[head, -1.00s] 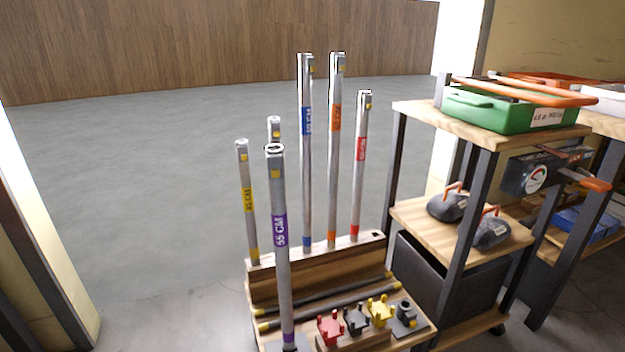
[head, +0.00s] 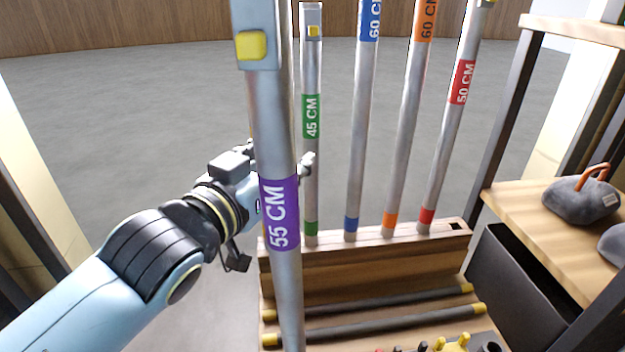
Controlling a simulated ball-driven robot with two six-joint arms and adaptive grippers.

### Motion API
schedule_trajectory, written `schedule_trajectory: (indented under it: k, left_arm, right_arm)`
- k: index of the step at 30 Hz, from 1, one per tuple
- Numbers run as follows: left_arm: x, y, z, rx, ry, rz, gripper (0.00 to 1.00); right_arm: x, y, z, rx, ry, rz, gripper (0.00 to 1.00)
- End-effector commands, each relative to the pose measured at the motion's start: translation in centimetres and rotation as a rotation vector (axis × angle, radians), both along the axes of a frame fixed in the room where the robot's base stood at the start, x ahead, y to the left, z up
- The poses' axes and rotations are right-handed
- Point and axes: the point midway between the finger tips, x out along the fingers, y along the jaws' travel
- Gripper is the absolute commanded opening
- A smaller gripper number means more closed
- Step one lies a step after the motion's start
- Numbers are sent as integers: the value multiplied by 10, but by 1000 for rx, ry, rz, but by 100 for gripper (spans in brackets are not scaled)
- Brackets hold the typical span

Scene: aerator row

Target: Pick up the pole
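A silver pole with a purple "55 CM" band (head: 279,212) and a yellow button stands upright in front, slightly tilted. Behind it, silver poles stand in a wooden rack (head: 365,260): a green "45 CM" pole (head: 311,160), a blue "60 CM" pole (head: 360,130), an orange "60 CM" pole (head: 403,130) and a red "50 CM" pole (head: 452,130). My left gripper (head: 304,165) reaches in from the left behind the purple-banded pole, which hides most of it. Its fingers' opening, and whether they touch a pole, cannot be made out. My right gripper is out of view.
Two dark rods (head: 380,321) lie on the rack's lower front, with small yellow and dark fittings at its front edge. A shelf unit (head: 520,205) with grey weights (head: 582,200) stands close on the right. Open grey floor (head: 120,110) lies behind and left.

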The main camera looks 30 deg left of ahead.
Motion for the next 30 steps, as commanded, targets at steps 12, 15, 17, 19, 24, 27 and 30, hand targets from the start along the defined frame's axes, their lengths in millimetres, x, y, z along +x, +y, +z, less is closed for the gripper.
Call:
schedule_trajectory:
  k: [12, 15, 17, 19, 24, 27, 30]
  left_arm:
    - [49, 3, 24, -2, -57, 2, 55]
    - [56, 4, 23, -3, -54, 1, 55]
    - [61, 5, 21, -3, -54, 1, 55]
    - [71, 7, 18, -1, -55, 1, 55]
    - [97, 12, 16, -2, -54, 2, 55]
    - [105, 12, 17, -4, -53, 1, 55]
    - [107, 12, 17, -3, -52, 1, 55]
  right_arm:
    - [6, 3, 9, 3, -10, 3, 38]
    - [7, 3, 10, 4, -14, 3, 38]
    - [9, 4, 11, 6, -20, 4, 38]
    - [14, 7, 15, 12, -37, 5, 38]
    - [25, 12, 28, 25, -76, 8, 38]
    - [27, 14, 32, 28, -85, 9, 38]
    - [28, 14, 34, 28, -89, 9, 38]
